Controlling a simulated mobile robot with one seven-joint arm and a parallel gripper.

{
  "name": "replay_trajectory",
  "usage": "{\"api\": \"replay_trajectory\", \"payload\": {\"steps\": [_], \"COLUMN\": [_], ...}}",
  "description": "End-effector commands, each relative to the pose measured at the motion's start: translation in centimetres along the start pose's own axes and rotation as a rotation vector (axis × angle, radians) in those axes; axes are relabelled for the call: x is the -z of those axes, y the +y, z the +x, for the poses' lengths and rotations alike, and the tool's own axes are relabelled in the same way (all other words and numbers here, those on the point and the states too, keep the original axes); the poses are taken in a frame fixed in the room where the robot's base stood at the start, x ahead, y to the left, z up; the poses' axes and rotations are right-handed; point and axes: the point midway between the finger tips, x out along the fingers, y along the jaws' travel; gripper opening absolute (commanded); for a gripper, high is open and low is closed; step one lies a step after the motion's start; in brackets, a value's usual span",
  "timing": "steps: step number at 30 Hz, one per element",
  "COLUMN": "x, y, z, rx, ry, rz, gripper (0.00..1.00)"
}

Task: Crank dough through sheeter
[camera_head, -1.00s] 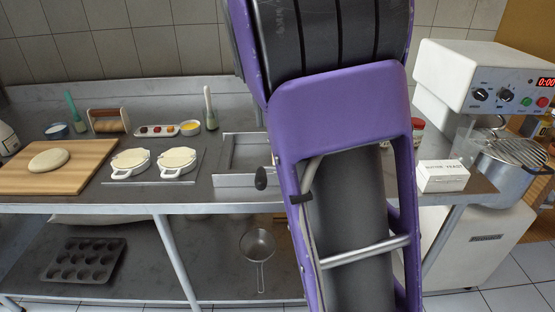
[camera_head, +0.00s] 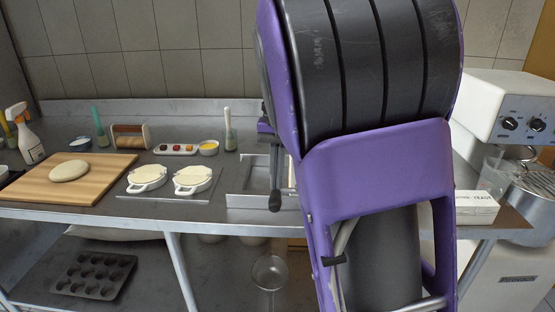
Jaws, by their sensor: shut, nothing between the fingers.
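The dough sheeter is mostly hidden behind my purple and black arm. At its left a grey metal tray or frame (camera_head: 245,200) shows. A dark crank knob (camera_head: 275,201) sits at the tray's right side. The narrow dark end of my gripper (camera_head: 275,180) points down just above the knob, below a small purple part of my wrist. It looks shut and empty; I cannot tell whether it touches the crank. A round pale dough (camera_head: 70,171) lies on the wooden board (camera_head: 110,180) at the left.
A yeast box (camera_head: 476,207) and a mixer (camera_head: 510,110) are at right.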

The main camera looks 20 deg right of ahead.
Motion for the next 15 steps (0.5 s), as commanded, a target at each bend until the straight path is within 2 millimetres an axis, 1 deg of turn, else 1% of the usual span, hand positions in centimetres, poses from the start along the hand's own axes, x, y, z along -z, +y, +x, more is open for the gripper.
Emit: {"api": "replay_trajectory", "payload": {"steps": [1, 6, 15], "x": [-0.1, 0.0, 0.0], "y": [0.0, 0.0, 0.0], "z": [0.8, 1.9, 2.0], "rx": [0.000, 0.000, 0.000], "ry": [-0.003, -0.001, -0.001], "rz": [0.000, -0.001, -0.001], "gripper": [0.00, 0.00, 0.00]}}
